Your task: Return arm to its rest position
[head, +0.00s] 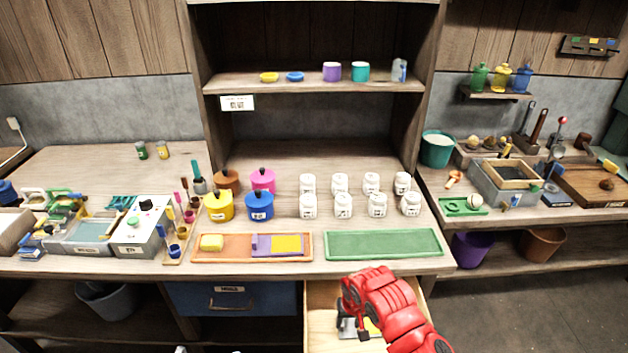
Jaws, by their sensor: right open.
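My right arm, with red covers, reaches up from the bottom edge over an open wooden drawer (318,300) below the counter. My right gripper (349,329) points down at the drawer, and its jaws are open. A small yellow item (371,327) shows beside it; the arm hides part of the drawer's inside. I see nothing held in the jaws. My left gripper is not in view.
The counter above holds a green mat (383,244), an orange tray (203,255), several white jars (343,205) and coloured pots (260,206). A closed blue drawer (232,300) is at left. Open floor (530,310) lies at right.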

